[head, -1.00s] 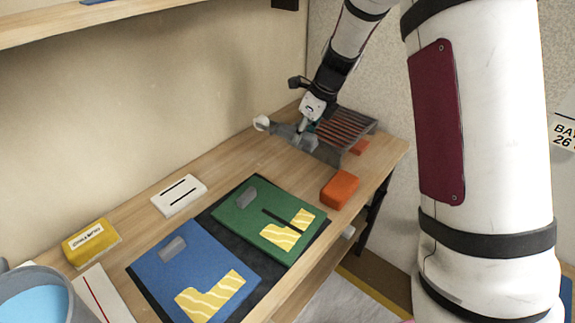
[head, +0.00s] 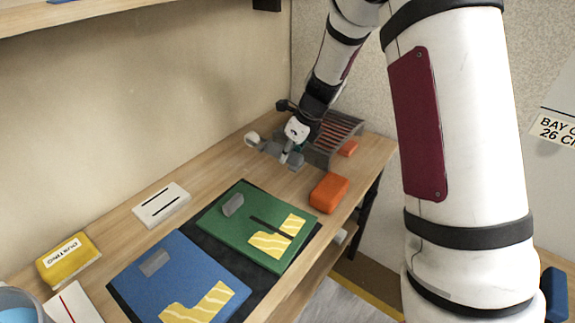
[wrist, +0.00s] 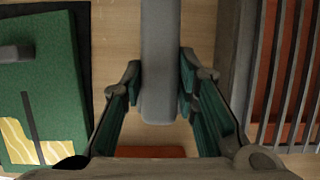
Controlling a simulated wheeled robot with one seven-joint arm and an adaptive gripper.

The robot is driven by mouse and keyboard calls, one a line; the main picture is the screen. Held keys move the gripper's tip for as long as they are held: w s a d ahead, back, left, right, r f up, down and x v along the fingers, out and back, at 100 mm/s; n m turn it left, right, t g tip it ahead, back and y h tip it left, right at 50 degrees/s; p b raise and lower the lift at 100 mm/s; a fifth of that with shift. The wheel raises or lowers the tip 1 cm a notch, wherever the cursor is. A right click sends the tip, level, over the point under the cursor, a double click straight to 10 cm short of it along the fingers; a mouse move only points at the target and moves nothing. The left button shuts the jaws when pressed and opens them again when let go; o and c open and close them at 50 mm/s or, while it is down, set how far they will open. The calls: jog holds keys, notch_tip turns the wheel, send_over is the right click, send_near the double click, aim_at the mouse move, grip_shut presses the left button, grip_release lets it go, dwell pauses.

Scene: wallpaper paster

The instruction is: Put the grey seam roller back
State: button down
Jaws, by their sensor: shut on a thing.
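My gripper (head: 288,158) is shut on the grey seam roller (wrist: 160,65), gripping its long grey handle between both fingers in the wrist view. In the head view, the grey roller (head: 268,148) extends left from my gripper, with a pale round end toward the wall. The gripper is over the far part of the bench, just left of the slatted rack (head: 343,122). In the wrist view, the rack (wrist: 283,70) is right of the fingers. Whether the roller touches the bench is unclear.
An orange block (head: 329,193) lies in front of the gripper. A green board (head: 222,230) and blue board (head: 190,265) lie nearer on a dark mat. A white slotted block (head: 161,205) and yellow box (head: 68,259) stand along the wall side. Bare wood surrounds the gripper.

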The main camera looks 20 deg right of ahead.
aim_at(289, 164)
notch_tip(289, 164, down, 4)
jog(key=shift+f, duration=0.1)
jog(key=c, duration=1.2)
grip_release()
jog(key=shift+c, duration=0.2)
jog(key=shift+f+b, duration=0.1)
jog(key=shift+b, duration=0.25)
